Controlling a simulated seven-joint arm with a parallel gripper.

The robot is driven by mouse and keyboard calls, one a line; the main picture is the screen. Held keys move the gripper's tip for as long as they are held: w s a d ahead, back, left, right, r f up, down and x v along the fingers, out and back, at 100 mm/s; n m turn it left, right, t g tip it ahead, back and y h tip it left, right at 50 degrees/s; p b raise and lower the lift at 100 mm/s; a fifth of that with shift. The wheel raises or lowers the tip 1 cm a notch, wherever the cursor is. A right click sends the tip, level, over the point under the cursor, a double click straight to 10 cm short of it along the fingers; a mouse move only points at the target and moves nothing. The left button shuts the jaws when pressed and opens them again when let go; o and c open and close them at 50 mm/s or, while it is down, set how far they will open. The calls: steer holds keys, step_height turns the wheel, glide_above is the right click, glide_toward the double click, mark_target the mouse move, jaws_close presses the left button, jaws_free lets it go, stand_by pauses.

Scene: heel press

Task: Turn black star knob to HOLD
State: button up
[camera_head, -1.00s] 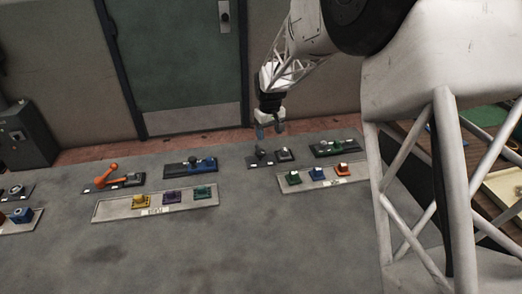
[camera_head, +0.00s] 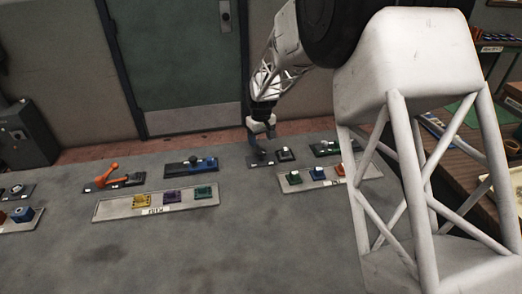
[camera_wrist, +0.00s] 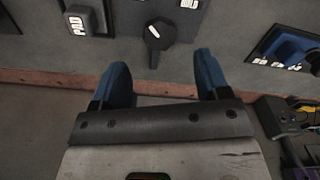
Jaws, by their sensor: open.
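A small dark knob (camera_head: 262,157) stands on a dark base plate (camera_head: 253,163) near the back edge of the grey table. I cannot make out a star shape. My gripper (camera_head: 261,138) is open and empty, just above the knob. In the wrist view its blue fingers (camera_wrist: 161,64) are spread wide, with the knob's narrow end pointing between them and apart from both.
A grey block (camera_head: 285,155) labelled PAD sits beside the knob on its right. A blue device (camera_head: 192,165) stands to the left, and a tray (camera_head: 150,213) of coloured blocks in front. The front table is clear.

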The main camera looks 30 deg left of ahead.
mark_target(261, 151)
steer(key=shift+f, duration=2.95)
steer(key=shift+c, duration=0.2)
steer(key=c, duration=1.2)
steer(key=shift+c, duration=0.2)
